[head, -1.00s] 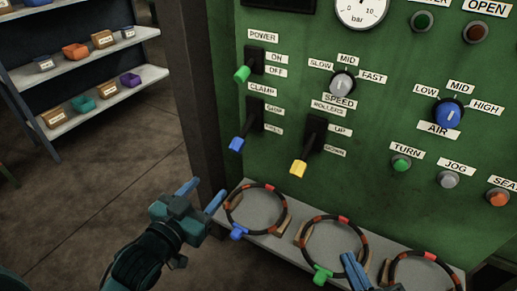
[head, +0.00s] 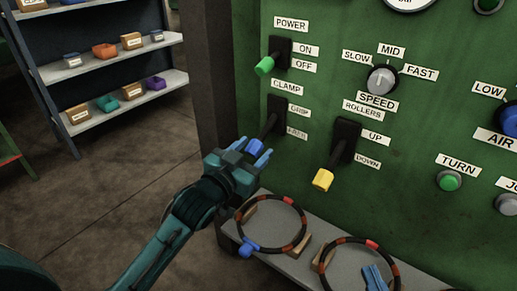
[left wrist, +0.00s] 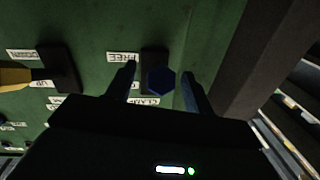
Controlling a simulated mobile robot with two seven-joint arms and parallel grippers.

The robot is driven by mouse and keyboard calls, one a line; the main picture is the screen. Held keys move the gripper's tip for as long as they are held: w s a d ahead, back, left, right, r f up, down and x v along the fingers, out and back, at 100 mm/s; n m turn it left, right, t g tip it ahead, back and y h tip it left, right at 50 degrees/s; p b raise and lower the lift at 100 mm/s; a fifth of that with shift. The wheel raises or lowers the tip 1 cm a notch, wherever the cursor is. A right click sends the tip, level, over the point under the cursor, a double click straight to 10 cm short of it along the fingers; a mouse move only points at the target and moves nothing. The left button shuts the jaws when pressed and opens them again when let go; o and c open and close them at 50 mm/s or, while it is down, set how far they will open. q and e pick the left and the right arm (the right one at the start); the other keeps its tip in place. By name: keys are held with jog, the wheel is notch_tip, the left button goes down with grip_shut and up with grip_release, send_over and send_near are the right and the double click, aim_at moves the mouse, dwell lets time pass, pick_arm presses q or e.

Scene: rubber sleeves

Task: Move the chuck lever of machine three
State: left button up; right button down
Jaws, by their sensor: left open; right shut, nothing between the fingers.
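The lever labelled CLAMP has a dark shaft and a blue grip (head: 256,147) that points down, toward the lower label. No label in view reads CHUCK and I see no machine number. My left gripper (head: 257,158) is at this grip and partly covers it. In the left wrist view the blue hexagonal end of the grip (left wrist: 161,81) lies between the two open fingers of the left gripper (left wrist: 159,70), with a gap on each side. I cannot tell whether they touch. My right gripper (head: 376,277) shows only its blue fingertips at the bottom edge.
A green-handled POWER lever (head: 264,66) is above and a yellow-handled ROLLERS lever (head: 322,180) is to the right. Below, a grey ledge (head: 290,262) carries banded rings (head: 301,226). A shelf of small bins (head: 130,111) stands behind on the left.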

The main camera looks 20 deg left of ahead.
pick_arm(q)
jog(key=shift+x, duration=1.4)
grip_shut()
